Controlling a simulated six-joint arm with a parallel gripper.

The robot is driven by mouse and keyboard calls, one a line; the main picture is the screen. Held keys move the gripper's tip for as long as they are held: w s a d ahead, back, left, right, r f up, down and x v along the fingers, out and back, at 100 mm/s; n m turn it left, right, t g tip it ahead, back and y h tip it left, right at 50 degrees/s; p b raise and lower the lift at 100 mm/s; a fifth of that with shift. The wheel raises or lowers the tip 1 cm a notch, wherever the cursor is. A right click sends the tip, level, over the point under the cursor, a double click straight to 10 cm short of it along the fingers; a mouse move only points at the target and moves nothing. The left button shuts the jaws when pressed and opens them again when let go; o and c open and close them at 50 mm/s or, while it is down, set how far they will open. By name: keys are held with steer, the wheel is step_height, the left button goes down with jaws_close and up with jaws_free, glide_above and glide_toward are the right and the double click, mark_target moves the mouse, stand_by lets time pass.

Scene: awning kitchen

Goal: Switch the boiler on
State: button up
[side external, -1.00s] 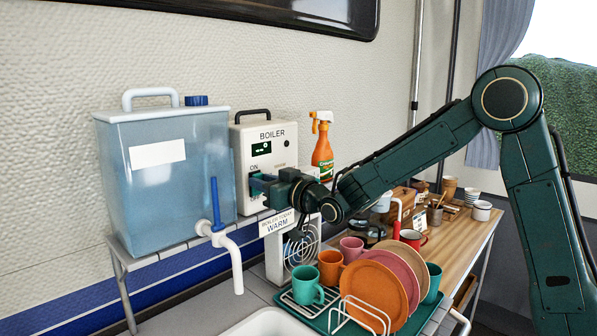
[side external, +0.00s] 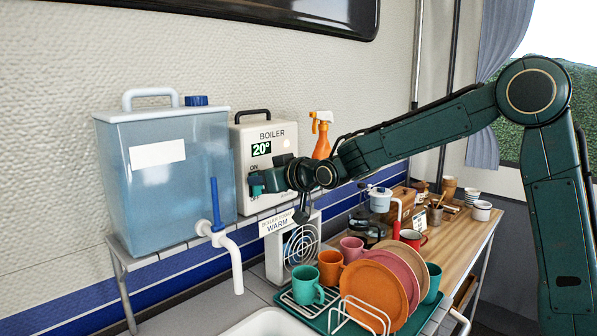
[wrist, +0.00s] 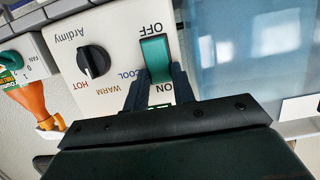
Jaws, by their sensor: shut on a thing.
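The boiler (side external: 282,140) is a cream box with a black handle, standing on the shelf beside the water tank. Its display (side external: 261,149) is lit and reads 20°. The green switch (wrist: 154,52) lies between the OFF and ON labels in the wrist view, where the boiler panel appears upside down. My gripper (wrist: 160,80) is shut on the switch, with a dark finger on each side. In the side view my gripper (side external: 263,181) is at the panel just below the ON label. A black knob (wrist: 93,62) with COOL, WARM and HOT labels sits beside the switch.
The clear water tank (side external: 160,195) with a tap stands left of the boiler. An orange spray bottle (side external: 321,148) is behind my gripper. A dish rack (side external: 335,314) with plates and mugs stands in front.

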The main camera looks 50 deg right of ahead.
stand_by(0.3)
steer(key=o, duration=1)
steer(key=shift+v, duration=6.9)
steer(key=shift+r, duration=0.1)
steer(key=s+f+g, duration=0.3)
steer(key=s, duration=0.6)
steer(key=s+d+f+g, duration=0.1)
steer(key=s+f+g, duration=0.2)
steer(key=s, duration=0.6)
steer(key=s+f+g, duration=0.3)
steer(key=s, duration=0.6)
steer(key=shift+s+d+f, duration=0.25)
steer(key=shift+s+f, duration=0.05)
steer(key=shift+f, duration=0.05)
